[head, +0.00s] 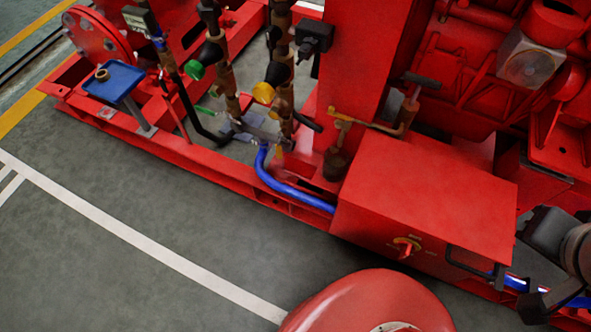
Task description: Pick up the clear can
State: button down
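I cannot make out a clear can for certain in the head view. A pale grey, see-through-looking boxy part (530,62) with a round face sits among the red engine parts at the upper right; I cannot tell whether it is a can. My gripper (530,272) is at the lower right edge, partly cut off by the frame. Its two dark fingers stand apart with nothing seen between them. It is in front of the right end of the red box and well below the pale part.
A red box (425,200) with a rotary switch (405,246) stands on the red base frame (190,150). A blue hose (285,187) runs to it. Upright pipes and a blue tray (113,80) holding a ring are at left. Green floor (110,255) is clear at lower left.

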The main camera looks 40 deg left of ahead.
aim_at(336, 159)
jog(key=u, duration=1.5)
